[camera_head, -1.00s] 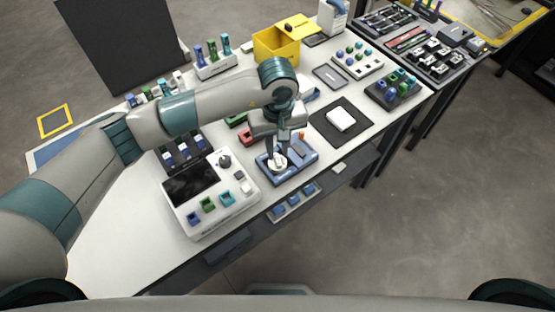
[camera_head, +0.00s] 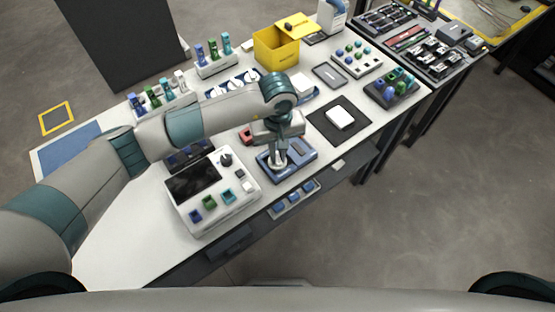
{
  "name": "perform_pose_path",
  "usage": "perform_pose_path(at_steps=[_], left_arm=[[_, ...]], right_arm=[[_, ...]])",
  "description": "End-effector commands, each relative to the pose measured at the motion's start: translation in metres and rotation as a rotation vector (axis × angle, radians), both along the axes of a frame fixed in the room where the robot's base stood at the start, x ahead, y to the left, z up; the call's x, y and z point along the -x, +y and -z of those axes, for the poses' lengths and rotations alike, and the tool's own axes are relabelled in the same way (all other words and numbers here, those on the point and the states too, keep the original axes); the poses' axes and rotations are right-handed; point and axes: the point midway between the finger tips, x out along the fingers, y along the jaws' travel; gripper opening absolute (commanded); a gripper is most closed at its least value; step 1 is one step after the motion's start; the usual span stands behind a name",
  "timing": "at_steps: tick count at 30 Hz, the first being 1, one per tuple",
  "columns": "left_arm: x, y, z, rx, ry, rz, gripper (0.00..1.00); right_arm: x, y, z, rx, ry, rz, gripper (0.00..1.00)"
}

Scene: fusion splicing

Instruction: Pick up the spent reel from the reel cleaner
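The blue reel cleaner (camera_head: 307,157) sits near the table's front edge, right of the white console. A small white reel-like piece (camera_head: 277,161) stands at its left part, partly hidden by my gripper. I take it to be the spent reel. My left gripper (camera_head: 278,157) points down over it, with its dark fingertips at or beside the white piece. The fingers are too small and overlapped to tell whether they are shut on it. My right gripper is out of view.
The white console (camera_head: 211,188) with a dark screen stands just left of the cleaner. A black mat (camera_head: 325,129) with a white block lies to the right. A small tray of blue pieces (camera_head: 292,198) is below the front edge. A yellow bin (camera_head: 276,50) stands at the back.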

Motion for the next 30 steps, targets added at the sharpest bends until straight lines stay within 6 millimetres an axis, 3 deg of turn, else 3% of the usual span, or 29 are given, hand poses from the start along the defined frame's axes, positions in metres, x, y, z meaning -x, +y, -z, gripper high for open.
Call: perform_pose_path(at_steps=[13,22,28,30], left_arm=[[0.000,0.000,-0.005,0.001,-0.001,0.001,0.00],[-0.002,0.000,-0.039,0.002,-0.006,0.003,0.00],[0.013,0.040,-0.060,-0.001,-0.004,0.000,0.00],[0.018,0.052,-0.069,0.000,-0.004,0.000,0.00]], right_arm=[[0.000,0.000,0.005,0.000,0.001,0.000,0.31],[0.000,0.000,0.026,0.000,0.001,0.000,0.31],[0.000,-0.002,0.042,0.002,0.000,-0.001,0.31],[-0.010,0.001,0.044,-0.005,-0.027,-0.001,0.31]])
